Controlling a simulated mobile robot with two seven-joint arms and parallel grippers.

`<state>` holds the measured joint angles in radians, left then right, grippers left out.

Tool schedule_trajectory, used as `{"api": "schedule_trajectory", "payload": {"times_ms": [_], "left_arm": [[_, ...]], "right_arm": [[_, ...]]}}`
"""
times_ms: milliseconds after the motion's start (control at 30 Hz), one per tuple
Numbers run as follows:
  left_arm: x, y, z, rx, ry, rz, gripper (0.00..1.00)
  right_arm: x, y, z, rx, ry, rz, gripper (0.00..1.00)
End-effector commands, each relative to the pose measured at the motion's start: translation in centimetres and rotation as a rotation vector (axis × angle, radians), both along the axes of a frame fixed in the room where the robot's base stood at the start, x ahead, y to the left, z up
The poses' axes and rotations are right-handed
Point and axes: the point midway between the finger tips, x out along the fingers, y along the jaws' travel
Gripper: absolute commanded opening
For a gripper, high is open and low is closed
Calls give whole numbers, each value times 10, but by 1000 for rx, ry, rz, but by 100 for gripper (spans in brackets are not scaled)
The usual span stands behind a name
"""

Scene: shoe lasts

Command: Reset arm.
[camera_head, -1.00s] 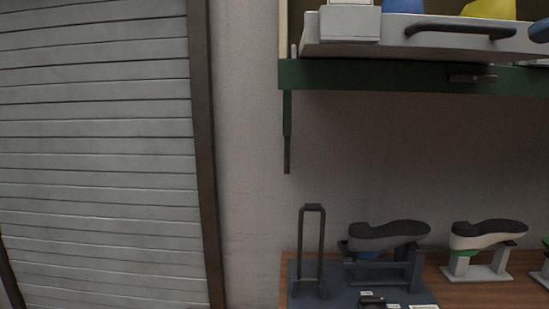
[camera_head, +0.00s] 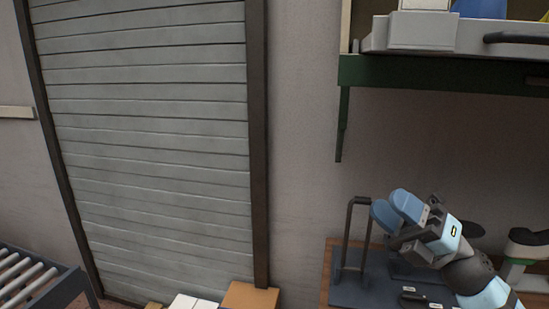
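My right gripper (camera_head: 397,209) is in the lower right of the head view, with two blue fingertips pointing up and to the left. The fingertips look close together, but the slanted view does not show whether they are apart or touching. No object is seen between them. The gripper is in front of the workbench and covers much of the dark shoe stand. My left gripper is not in view.
A dark upright frame (camera_head: 350,240) stands on a dark base on the wooden bench. A dark-soled shoe last (camera_head: 529,240) is at the right edge. A green-edged shelf (camera_head: 440,75) hangs above. A roller conveyor (camera_head: 25,280) is lower left, and boxes (camera_head: 250,297) sit below the shutter.

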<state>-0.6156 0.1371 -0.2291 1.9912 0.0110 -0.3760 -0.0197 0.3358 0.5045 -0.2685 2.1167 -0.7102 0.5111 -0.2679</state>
Motion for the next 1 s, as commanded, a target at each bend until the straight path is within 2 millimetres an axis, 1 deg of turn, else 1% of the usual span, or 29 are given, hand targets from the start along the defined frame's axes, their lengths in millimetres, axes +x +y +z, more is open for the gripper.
{"api": "schedule_trajectory", "payload": {"times_ms": [33, 67, 100, 133, 167, 200, 267, 300, 367, 400, 467, 500, 567, 600, 700, 800, 900, 1000], "left_arm": [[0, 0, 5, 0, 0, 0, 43], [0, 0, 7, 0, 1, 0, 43], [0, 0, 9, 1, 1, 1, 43], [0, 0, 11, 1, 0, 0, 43], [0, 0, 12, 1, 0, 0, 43], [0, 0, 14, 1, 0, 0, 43], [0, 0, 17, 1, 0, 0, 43], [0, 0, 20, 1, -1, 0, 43], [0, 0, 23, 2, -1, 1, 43], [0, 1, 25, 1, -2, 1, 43], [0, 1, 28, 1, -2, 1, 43], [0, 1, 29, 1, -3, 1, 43], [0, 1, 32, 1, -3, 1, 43], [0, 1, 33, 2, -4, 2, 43], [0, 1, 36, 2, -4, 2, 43], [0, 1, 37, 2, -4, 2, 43], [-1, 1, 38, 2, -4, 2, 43], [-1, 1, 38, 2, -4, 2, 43]], "right_arm": [[8, -4, -27, 89, 148, -10, 39], [12, -6, -43, 140, 232, -17, 39], [16, -10, -65, 208, 343, -29, 39], [18, -13, -83, 258, 428, -39, 39], [20, -15, -102, 307, 513, -51, 39], [20, -19, -129, 371, 626, -68, 39], [16, -23, -172, 468, 800, -98, 39], [11, -25, -201, 530, 913, -121, 39], [-2, -28, -246, 621, 1085, -158, 39], [-13, -29, -275, 679, 1193, -184, 39], [-34, -29, -316, 760, 1349, -224, 39], [-49, -28, -342, 812, 1447, -252, 39], [-75, -27, -378, 885, 1587, -293, 39], [-93, -25, -399, 928, 1672, -321, 39], [-134, -20, -440, 1017, 1845, -377, 39], [-165, -16, -465, 1077, 1963, -421, 39], [-183, -13, -478, 1111, 2027, -444, 39], [-189, -12, -483, 1122, 2049, -451, 39]]}}
